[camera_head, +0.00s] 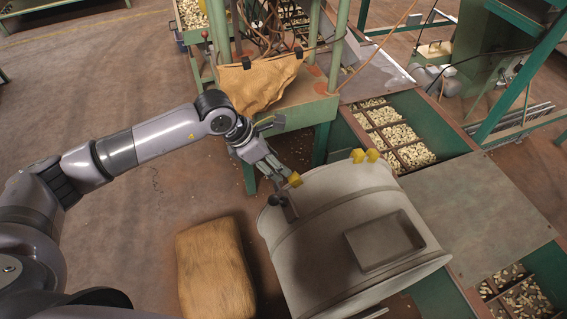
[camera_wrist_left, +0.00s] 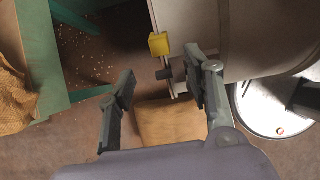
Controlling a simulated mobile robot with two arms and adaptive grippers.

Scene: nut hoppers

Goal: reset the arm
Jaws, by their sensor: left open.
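My left gripper (camera_head: 272,168) is at the upper left edge of a large pale grey drum (camera_head: 325,200), close to a yellow block (camera_head: 295,180) at the drum's rim. In the left wrist view my left gripper (camera_wrist_left: 160,88) has its two fingers spread apart with nothing held between them. The yellow block (camera_wrist_left: 158,44) and a dark knob at the drum's edge show just beyond the fingers. Whether a finger touches the drum, I cannot tell. My right gripper is in neither view.
A brown sack-like bundle (camera_head: 215,270) lies on the floor left of the drum. A green stand (camera_head: 300,112) with a brown cloth (camera_head: 262,82) is behind the gripper. Green bins of pale nuts (camera_head: 400,140) stand to the right.

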